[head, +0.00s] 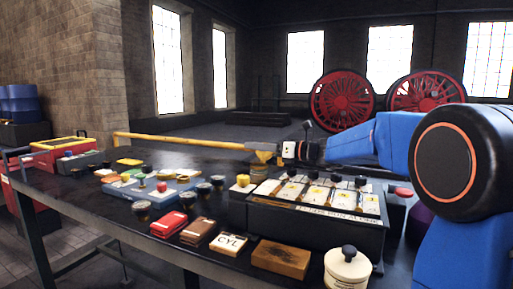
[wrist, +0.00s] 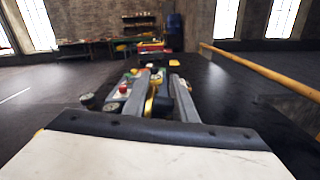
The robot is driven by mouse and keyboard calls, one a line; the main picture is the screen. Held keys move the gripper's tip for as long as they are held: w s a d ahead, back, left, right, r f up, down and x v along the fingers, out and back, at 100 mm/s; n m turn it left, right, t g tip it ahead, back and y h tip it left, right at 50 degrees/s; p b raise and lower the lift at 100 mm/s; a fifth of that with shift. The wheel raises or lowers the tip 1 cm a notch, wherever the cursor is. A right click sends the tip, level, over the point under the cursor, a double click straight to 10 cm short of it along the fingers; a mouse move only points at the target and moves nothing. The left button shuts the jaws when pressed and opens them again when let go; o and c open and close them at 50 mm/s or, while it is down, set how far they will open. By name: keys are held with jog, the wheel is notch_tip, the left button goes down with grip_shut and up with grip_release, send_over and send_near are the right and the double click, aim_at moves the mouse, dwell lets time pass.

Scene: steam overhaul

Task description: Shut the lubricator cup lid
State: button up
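My gripper (head: 276,151) reaches in from the right over the table and points left. In the wrist view its two grey fingers (wrist: 165,90) stand a little apart. A brass-coloured piece (head: 262,154) shows at the fingertips and looks like part of the lubricator cup; a brass edge also shows between the fingers in the wrist view (wrist: 150,101). I cannot tell whether the fingers touch it. The lid's own shape and angle are not clear, being small and partly hidden by the gripper.
A black box with several labelled compartments (head: 315,222) stands below my arm. A white pot with a black knob (head: 347,272) is at the front. Red, brown and white blocks, black knobs and a blue tray (head: 150,190) fill the table's left. A yellow rail (head: 185,141) runs behind.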

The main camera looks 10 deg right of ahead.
jog(key=shift+s+r+n, duration=0.1)
jog(key=shift+n, duration=0.3)
dwell(0.5)
jog(key=n, duration=0.2)
jog(key=s+a+n, duration=0.1)
jog(key=n, duration=0.1)
jog(key=s+n, duration=0.1)
jog(key=n, duration=0.1)
jog(key=shift+s+a+r, duration=0.1)
jog(key=shift+a+r, duration=0.2)
jog(key=shift+s+a+f+n, duration=0.1)
jog(key=shift+s+a+n, duration=0.2)
jog(key=shift+n, duration=0.55)
jog(key=shift+s+a+f+n, duration=0.15)
jog(key=shift+s+n, duration=0.15)
jog(key=shift+n, duration=0.55)
jog(key=shift+s+a+f+n, duration=0.1)
jog(key=shift+s+a+n, duration=0.15)
jog(key=shift+n, duration=0.5)
jog(key=shift+s+a+f+n, duration=0.1)
jog(key=shift+s+n, duration=0.15)
jog(key=shift+n, duration=0.5)
jog(key=shift+s+a+f+n, duration=0.1)
jog(key=shift+f+n, duration=0.05)
jog(key=shift+n, duration=0.25)
jog(key=o, duration=0.9)
